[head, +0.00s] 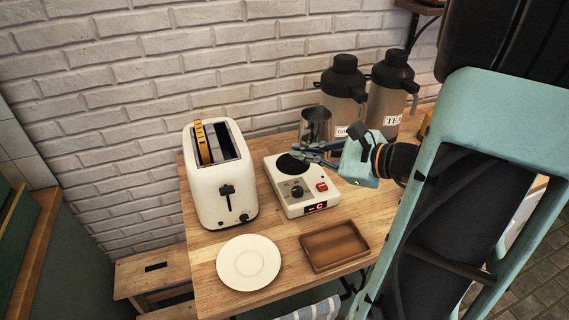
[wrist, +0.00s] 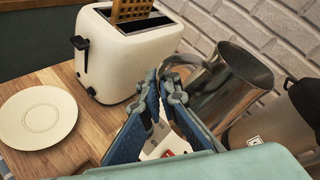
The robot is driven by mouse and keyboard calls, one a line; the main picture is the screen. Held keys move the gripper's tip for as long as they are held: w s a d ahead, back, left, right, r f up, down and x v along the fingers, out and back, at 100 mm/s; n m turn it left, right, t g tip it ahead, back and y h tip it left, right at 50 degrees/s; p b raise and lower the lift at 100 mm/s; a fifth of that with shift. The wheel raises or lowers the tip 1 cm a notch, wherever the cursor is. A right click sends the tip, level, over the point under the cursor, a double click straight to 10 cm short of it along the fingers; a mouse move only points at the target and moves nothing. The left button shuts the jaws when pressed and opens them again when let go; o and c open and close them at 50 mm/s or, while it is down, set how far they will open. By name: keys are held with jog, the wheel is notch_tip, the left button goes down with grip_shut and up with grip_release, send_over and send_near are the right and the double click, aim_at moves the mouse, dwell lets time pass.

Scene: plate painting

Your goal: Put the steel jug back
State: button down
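The steel jug (head: 316,124) looks upright at the back right of the white hot plate (head: 302,190). In the wrist view the jug (wrist: 232,88) appears tilted, with its open rim facing up and its handle (wrist: 183,60) towards my fingers. My gripper (head: 307,151) has its blue fingertips close together at the handle, and they appear shut on it; the wrist view shows the fingertips (wrist: 162,76) too. The jug's base is hidden behind my gripper, so I cannot tell whether it rests on something. The plate's dark round burner is partly covered by my fingers.
A white toaster (head: 224,185) with a yellow slotted tool in it stands left. A cream plate (head: 248,262) and an empty wooden tray (head: 334,247) lie in front. Two labelled flasks (head: 343,88) (head: 388,94) stand close behind, near the brick wall.

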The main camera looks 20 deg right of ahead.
jog(key=w+f+b, duration=0.1)
jog(key=w+f, duration=0.1)
jog(key=w, duration=0.1)
jog(key=w+f+b, duration=0.2)
jog(key=w+f, duration=0.1)
jog(key=w, duration=0.1)
jog(key=w+f+b, duration=0.1)
jog(key=w+f, duration=0.2)
jog(key=shift+w+a+b, duration=0.25)
jog(key=shift+w+b, duration=0.05)
jog(key=shift+w, duration=0.05)
jog(key=shift+w+f+b, duration=0.2)
jog(key=shift+f+b, duration=0.4)
jog(key=shift+f, duration=0.4)
jog(key=shift+w+f+b, duration=0.2)
jog(key=shift+f+b, duration=0.4)
jog(key=shift+f, duration=0.35)
jog(key=shift+f, duration=0.1)
jog(key=shift+f+b, duration=0.15)
jog(key=shift+b, duration=0.15)
jog(key=c, duration=2.2)
grip_release()
jog(key=shift+o, duration=0.2)
